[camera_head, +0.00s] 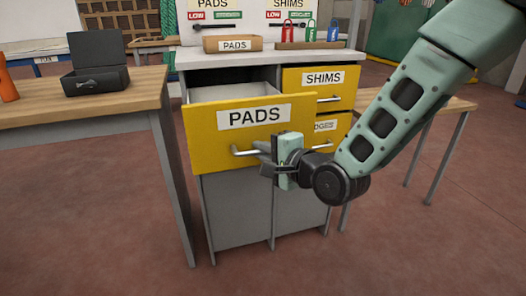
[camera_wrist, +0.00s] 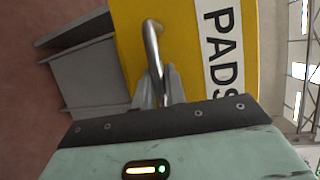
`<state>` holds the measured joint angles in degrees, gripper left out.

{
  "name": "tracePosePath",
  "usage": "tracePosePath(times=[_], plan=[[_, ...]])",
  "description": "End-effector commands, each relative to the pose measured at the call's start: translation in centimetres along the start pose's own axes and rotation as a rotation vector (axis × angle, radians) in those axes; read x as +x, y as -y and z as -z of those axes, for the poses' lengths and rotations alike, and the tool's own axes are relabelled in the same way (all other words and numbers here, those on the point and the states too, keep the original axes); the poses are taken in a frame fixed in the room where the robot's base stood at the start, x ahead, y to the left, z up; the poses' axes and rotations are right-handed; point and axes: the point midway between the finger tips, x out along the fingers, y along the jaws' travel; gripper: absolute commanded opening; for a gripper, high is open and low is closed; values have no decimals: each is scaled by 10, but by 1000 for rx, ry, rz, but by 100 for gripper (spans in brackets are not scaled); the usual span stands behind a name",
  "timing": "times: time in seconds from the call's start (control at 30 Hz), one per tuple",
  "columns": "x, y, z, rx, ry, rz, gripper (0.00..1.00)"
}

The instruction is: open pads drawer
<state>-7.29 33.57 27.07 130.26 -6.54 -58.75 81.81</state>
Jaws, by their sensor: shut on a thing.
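The yellow pads drawer (camera_head: 206,132), labelled PADS, stands pulled out from the grey cabinet in the head view, with its open inside showing behind the front panel. Its silver bar handle (camera_head: 243,151) runs across the lower front. My gripper (camera_head: 264,150) is at the right part of this handle, shut on it. In the wrist view, the handle (camera_wrist: 153,42) runs down between the two fingers of my gripper (camera_wrist: 158,88), and the yellow drawer front (camera_wrist: 183,40) lies just beyond. The right end of the handle is hidden by my gripper in the head view.
A closed yellow SHIMS drawer (camera_head: 335,78) and another labelled drawer (camera_head: 338,125), partly hidden by my arm, are at the right of the cabinet. A PADS box (camera_head: 233,44) stands on top. A wooden table (camera_head: 90,102) with a black case (camera_head: 97,78) is at left.

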Motion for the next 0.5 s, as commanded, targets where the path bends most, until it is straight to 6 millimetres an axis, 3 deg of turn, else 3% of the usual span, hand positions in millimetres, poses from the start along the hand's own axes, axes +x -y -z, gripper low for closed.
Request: tracePosePath(times=[0.1, 0.13, 0.2, 0.5], plan=[[0, 0, 1, 0, -2, -1, 0], [0, 0, 1, 0, -2, -1, 21], [0, 0, 1, 0, -2, -1, 34], [-2, 0, 1, 0, -1, -1, 34]])
